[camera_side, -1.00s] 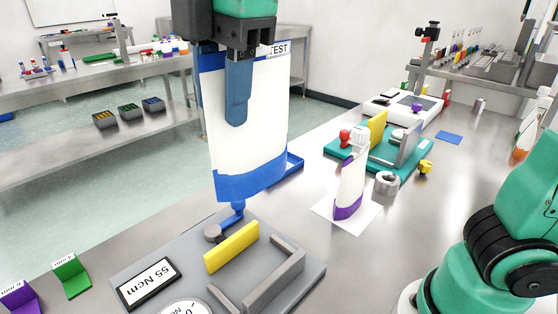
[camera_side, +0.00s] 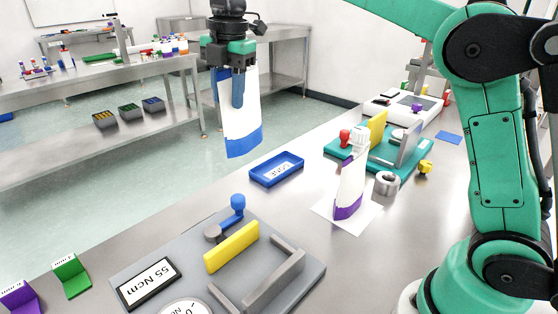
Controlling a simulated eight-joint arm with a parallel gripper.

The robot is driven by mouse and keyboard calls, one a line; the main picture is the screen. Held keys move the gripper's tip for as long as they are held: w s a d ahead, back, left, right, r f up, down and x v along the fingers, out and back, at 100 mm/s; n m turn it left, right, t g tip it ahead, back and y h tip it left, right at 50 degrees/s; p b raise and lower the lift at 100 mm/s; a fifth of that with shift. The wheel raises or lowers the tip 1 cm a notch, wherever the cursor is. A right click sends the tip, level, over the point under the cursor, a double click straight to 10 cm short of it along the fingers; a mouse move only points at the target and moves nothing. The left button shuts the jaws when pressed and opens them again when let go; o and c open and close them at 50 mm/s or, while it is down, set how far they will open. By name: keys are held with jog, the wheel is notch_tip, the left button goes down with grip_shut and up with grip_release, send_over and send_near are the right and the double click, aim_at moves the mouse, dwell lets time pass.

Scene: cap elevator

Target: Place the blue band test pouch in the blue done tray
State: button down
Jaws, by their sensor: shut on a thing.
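The blue band test pouch (camera_side: 241,120) is white with a blue band along its bottom. It hangs upright in the air at upper middle. My gripper (camera_side: 238,92) is shut on its upper part, with one blue finger showing in front of the pouch. The blue done tray (camera_side: 277,169) lies on the table, below and to the right of the pouch. Its white label is visible and no pouch is in it. The pouch appears apart from the tray and above it.
A purple-band pouch (camera_side: 350,188) stands on a white sheet right of the tray. A grey fixture (camera_side: 185,254) with a blue-knobbed lever is in front, and a teal fixture (camera_side: 378,150) behind right. Green (camera_side: 71,277) and purple (camera_side: 19,297) stands are at lower left.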

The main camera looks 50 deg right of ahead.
jog(key=w+d+f+n, duration=0.1)
jog(key=w+d+f, duration=0.15)
jog(key=d, duration=0.45)
jog(key=w+d+f+n, duration=0.1)
jog(key=w+d+f, duration=0.1)
jog(key=d+f, duration=0.35)
notch_tip(320, 180, down, 7)
jog(key=d, duration=0.2)
jog(key=shift+w+d, duration=0.2)
jog(key=shift+f, duration=0.15)
jog(key=shift+f, duration=0.15)
jog(key=c, duration=0.5)
grip_release()
